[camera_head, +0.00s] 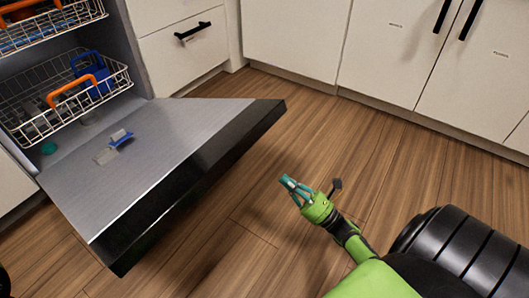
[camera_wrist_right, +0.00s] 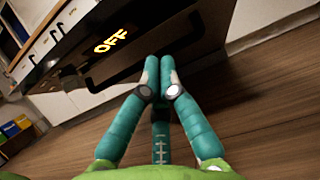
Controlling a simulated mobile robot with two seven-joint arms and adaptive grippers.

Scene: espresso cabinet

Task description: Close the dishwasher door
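The dishwasher door (camera_head: 175,145) hangs open at the left of the head view, its grey inner face up and its thick black edge toward me. My right gripper (camera_head: 290,187) is above the wood floor, to the right of the door and apart from it. In the right wrist view the teal fingers (camera_wrist_right: 163,68) are together at their tips, with nothing visible between them. Beyond them is a dark front panel (camera_wrist_right: 172,55) with glowing "OFF" letters, which appears to be the door's outer side. My left gripper is not in view.
The lower rack (camera_head: 58,105) and upper rack (camera_head: 45,22) sit inside the dishwasher. A small blue-and-grey item (camera_head: 121,138) lies on the door. White cabinets (camera_head: 295,35) line the back. The wood floor (camera_head: 240,205) right of the door is clear.

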